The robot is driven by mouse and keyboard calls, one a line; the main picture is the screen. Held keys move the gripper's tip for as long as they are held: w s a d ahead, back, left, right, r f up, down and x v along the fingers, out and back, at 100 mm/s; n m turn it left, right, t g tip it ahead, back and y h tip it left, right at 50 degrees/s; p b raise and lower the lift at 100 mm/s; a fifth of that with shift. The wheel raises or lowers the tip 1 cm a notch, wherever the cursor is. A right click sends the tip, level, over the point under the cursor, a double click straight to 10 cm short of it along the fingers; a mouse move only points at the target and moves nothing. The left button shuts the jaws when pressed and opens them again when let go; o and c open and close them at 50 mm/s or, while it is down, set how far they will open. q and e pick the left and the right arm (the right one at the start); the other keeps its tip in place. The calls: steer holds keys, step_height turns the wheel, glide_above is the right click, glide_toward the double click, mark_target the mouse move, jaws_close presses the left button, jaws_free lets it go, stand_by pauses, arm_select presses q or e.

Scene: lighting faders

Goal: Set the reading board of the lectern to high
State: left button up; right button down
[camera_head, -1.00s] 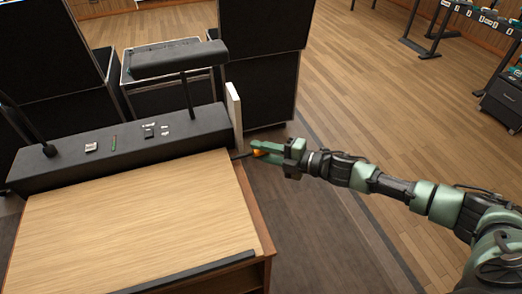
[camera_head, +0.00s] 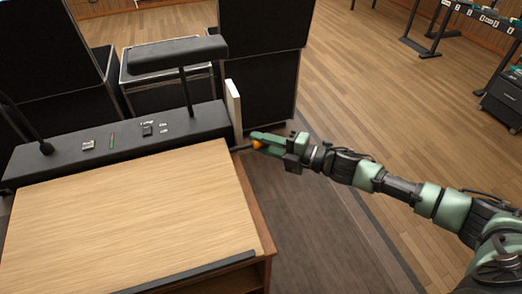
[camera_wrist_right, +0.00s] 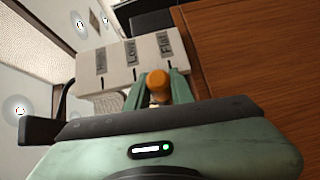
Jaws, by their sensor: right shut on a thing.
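The lectern's wooden reading board (camera_head: 130,215) fills the lower left of the head view, with a black lip along its front edge. My right gripper (camera_head: 258,144) is at the board's far right corner, shut on the orange lever knob (camera_head: 257,145). In the wrist view the knob (camera_wrist_right: 158,85) sits between the fingertips of the right gripper (camera_wrist_right: 158,92). Beyond it is a pale label plate (camera_wrist_right: 130,62) reading what looks like High, Low and Flat. The knob is near the Flat end, slightly toward Low. My left gripper is not in view.
A black console (camera_head: 120,138) with small controls and a lamp (camera_head: 178,54) stands behind the board. A pale upright panel (camera_head: 233,103) is close to my right gripper. Black cases stand behind. The wooden floor (camera_head: 400,110) to the right is open.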

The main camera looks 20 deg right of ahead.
step_height(320, 180, up, 9)
steer(key=s+n+t+y+b, duration=0.1)
steer(key=s+n+y+b, duration=0.1)
steer(key=b, duration=0.1)
steer(key=shift+s+f+n, duration=0.15)
steer(key=shift+n, duration=0.15)
steer(key=c, duration=1.2)
jaws_free()
steer(key=shift+c, duration=0.2)
steer(key=shift+d+f, duration=0.1)
steer(key=shift+f, duration=0.1)
steer(key=b+v, duration=0.3)
steer(key=v, duration=0.4)
steer(key=shift+s+d, duration=0.2)
steer(key=shift+s, duration=0.15)
